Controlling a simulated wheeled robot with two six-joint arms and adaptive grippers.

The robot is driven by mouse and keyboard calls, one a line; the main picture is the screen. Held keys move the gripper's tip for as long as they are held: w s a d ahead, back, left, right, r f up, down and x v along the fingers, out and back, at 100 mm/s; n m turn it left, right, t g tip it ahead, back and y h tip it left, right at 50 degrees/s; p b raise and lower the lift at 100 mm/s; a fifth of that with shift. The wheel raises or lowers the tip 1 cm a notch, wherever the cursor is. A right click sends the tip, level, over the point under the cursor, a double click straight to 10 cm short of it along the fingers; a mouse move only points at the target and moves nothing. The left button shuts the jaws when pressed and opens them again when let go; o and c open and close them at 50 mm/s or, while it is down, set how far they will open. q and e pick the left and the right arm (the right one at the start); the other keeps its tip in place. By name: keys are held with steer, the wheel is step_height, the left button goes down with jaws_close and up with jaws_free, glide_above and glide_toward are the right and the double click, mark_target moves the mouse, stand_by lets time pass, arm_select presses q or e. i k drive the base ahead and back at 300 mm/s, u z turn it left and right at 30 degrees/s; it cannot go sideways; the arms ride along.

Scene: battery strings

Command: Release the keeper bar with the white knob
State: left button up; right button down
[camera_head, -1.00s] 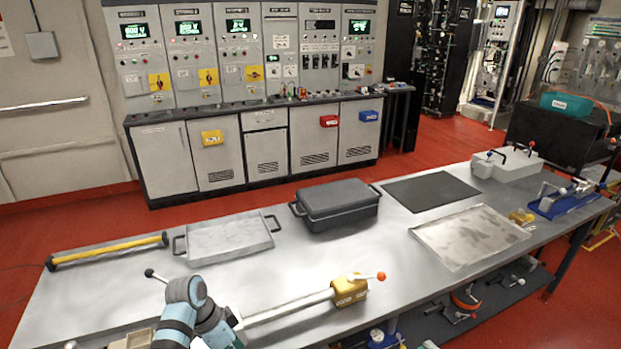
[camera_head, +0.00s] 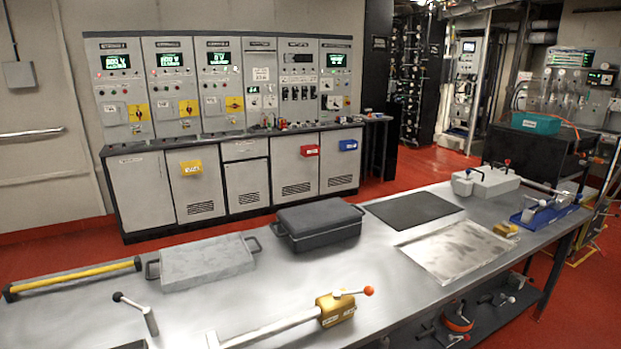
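I cannot make out a clearly white knob or tell which part is the keeper bar. A pale bar (camera_head: 268,329) lies on the bench at the front, its right end in a gold block (camera_head: 336,309). A lever with an orange knob (camera_head: 369,291) sits on that block. Left of it stands a grey post (camera_head: 151,321) with a lever ending in a black knob (camera_head: 118,297). A blue clamp fixture (camera_head: 546,212) with a pale lever is at the bench's right end. Neither gripper shows now.
On the bench are a yellow bar (camera_head: 75,277), a grey lidded tray (camera_head: 207,262), a black case (camera_head: 319,228), a dark mat (camera_head: 413,210), a metal sheet (camera_head: 460,250) and a pale box (camera_head: 486,182) with small levers. Control cabinets (camera_head: 240,180) stand behind. Bare bench lies right of the gold block.

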mark_target(542, 203)
steer(key=z, duration=1.85)
steer(key=i, duration=0.75)
steer(key=z, duration=0.9)
steer(key=i, duration=2.8)
steer(key=u, duration=0.65)
